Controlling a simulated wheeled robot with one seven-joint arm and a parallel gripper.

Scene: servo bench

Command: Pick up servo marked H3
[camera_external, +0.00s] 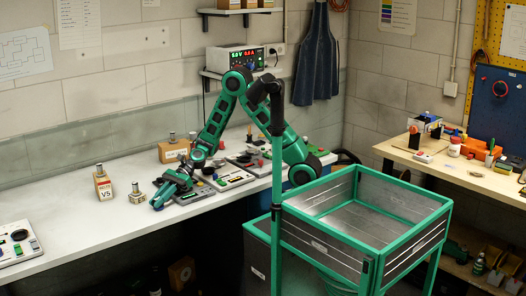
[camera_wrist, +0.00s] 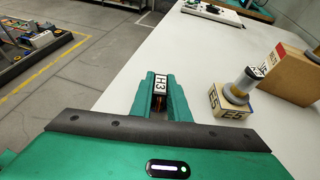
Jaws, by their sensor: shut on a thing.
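The servo marked H3 (camera_wrist: 160,83) shows in the wrist view as a small block with a white label, between the two green fingers of my gripper (camera_wrist: 160,77). The fingers are shut on its sides. Most of its body is hidden below the label and behind the fingers. In the external view my gripper (camera_external: 158,204) is low at the front edge of the bench, and I cannot make out H3 there. I cannot tell whether H3 touches the bench top.
A panel with parts (camera_external: 228,180) lies right of my gripper. A green-framed metal bin (camera_external: 335,245) stands before the bench.

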